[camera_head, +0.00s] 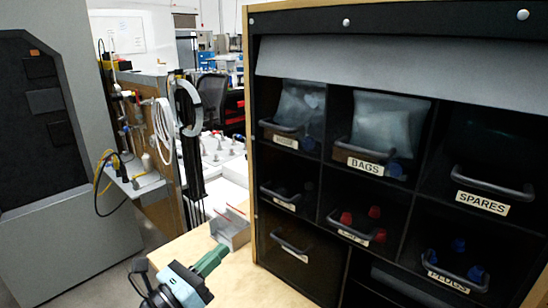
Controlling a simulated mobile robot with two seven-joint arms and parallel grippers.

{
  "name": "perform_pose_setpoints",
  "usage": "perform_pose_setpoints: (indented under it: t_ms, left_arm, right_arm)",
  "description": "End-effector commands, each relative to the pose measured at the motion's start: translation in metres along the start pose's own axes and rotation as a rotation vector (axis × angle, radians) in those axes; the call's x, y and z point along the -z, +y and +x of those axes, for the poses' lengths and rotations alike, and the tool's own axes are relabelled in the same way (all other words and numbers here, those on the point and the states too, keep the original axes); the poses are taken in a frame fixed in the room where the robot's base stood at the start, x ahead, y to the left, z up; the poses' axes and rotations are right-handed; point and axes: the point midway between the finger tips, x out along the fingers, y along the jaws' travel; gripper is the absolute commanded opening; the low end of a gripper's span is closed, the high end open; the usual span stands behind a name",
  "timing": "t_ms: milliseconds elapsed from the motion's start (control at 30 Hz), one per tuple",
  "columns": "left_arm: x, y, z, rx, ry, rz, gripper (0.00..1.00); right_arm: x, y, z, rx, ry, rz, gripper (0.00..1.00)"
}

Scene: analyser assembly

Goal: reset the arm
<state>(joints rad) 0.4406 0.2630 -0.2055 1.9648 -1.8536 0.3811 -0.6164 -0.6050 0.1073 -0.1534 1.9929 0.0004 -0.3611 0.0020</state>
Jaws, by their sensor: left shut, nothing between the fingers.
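My left gripper (212,259) comes in at the bottom, left of the middle, over the wooden table top. Its dark, pale-blue-edged body shows below, and its green fingers point up and to the right. The fingers are shut with nothing between them. It is in front of the black shelf unit (394,86) and apart from it. The rest of my left arm is mostly cut off by the lower edge. My right gripper is not in view.
The shelf holds several labelled bins, among them BAGS (366,164) and SPARES (482,203). A small grey box (231,234) stands on the wooden table (190,247) beside the shelf. A grey cabinet (75,240) stands at left. Bare table lies around the gripper.

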Motion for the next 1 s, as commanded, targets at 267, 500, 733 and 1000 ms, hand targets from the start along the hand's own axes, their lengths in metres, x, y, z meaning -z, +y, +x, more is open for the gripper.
perform_pose_setpoints:
  t_ms: [267,500,733,1000]
  left_arm:
    - [0.059,0.003,-0.07,-0.146,-0.11,-0.788,0.0]
    - [0.126,0.01,-0.15,-0.406,-0.25,-1.46,0.0]
    - [0.205,-0.006,-0.247,-0.763,-0.446,-2.049,0.0]
    - [0.274,-0.063,-0.351,-1.195,-0.721,-2.53,0.0]
  right_arm:
    - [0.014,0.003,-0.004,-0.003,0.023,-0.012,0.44]
    - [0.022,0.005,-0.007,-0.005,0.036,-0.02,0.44]
    - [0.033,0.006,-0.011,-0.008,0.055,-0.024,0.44]
    - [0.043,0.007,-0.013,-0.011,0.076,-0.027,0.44]
